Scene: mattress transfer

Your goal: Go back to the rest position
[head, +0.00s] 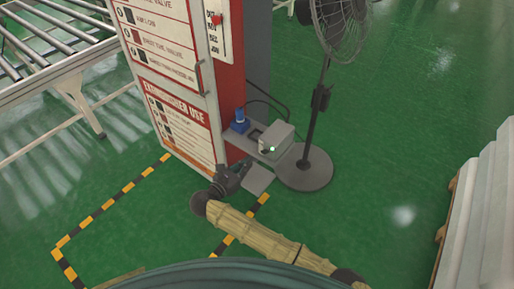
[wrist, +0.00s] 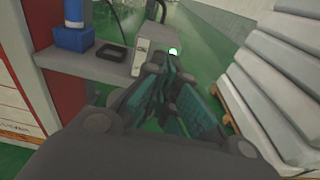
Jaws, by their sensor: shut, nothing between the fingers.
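My gripper (head: 236,172) is at the end of my arm, which reaches from the lower right toward the small shelf on the red and white cabinet. In the wrist view my gripper (wrist: 172,75) has its fingers close together and nothing shows between them. The fingertips point toward a grey box (head: 275,139) with a lit green button. The box also shows in the wrist view (wrist: 146,38). I cannot tell whether the fingers touch it.
A blue cylinder (head: 240,122) stands on the shelf (wrist: 85,62) beside a dark tray (wrist: 111,52). A standing fan (head: 305,168) is right of the shelf. Stacked white mattresses (head: 482,215) are at right. A roller conveyor (head: 55,75) is at left. Green floor lies between.

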